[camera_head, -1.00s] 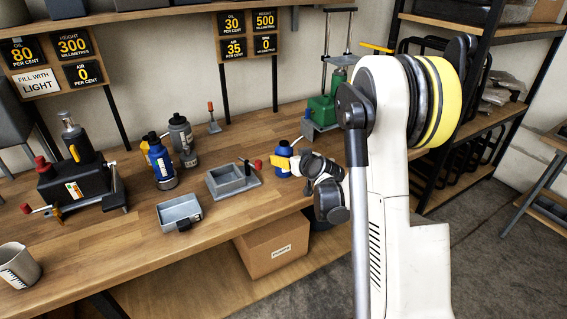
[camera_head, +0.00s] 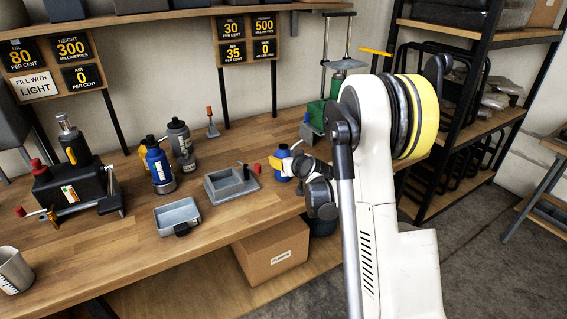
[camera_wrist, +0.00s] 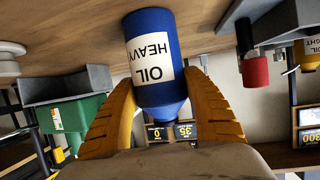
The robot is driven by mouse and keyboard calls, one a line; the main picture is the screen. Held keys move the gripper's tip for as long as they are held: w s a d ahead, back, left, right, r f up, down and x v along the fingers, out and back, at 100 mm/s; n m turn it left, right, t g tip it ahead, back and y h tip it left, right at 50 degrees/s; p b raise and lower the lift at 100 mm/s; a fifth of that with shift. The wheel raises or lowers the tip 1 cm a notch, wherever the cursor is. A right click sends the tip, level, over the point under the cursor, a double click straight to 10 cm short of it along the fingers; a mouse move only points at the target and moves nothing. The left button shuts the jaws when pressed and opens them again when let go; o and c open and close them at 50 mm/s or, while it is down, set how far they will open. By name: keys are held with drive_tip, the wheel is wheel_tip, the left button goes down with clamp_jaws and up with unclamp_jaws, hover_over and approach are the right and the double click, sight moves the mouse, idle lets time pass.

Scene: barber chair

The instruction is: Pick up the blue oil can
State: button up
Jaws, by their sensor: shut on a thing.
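The blue oil can (camera_wrist: 155,93), with a white label reading "OIL HEAVY", fills the middle of the wrist view. My gripper (camera_wrist: 161,76) has its two yellow fingers on either side of it, shut on its body. In the head view the blue can (camera_head: 284,174) shows partly behind my gripper (camera_head: 282,160), at the bench's front right. The can's base is close to the wood; I cannot tell whether it touches.
A grey open tray (camera_head: 233,187) with a red-tipped handle stands just left of the held can. A grey bin (camera_head: 179,215), a dark bottle (camera_head: 180,140) and a black pump unit (camera_head: 72,185) are farther left. A green machine (camera_head: 315,114) stands behind my gripper.

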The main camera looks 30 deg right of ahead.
sight(285, 146)
drive_tip(key=shift+r, duration=0.15)
wheel_tip(285, 146, up, 4)
drive_tip(key=shift+d+r+p, duration=0.15)
drive_tip(key=shift+r+p, duration=0.1)
drive_tip(key=shift+p, duration=0.95)
drive_tip(key=s+d+r+p, duration=0.3)
drive_tip(key=d+r, duration=0.3)
drive_tip(key=d, duration=0.4)
drive_tip(key=shift+s+d, duration=0.4)
drive_tip(key=shift+r, duration=0.1)
drive_tip(key=shift+a+r, duration=0.1)
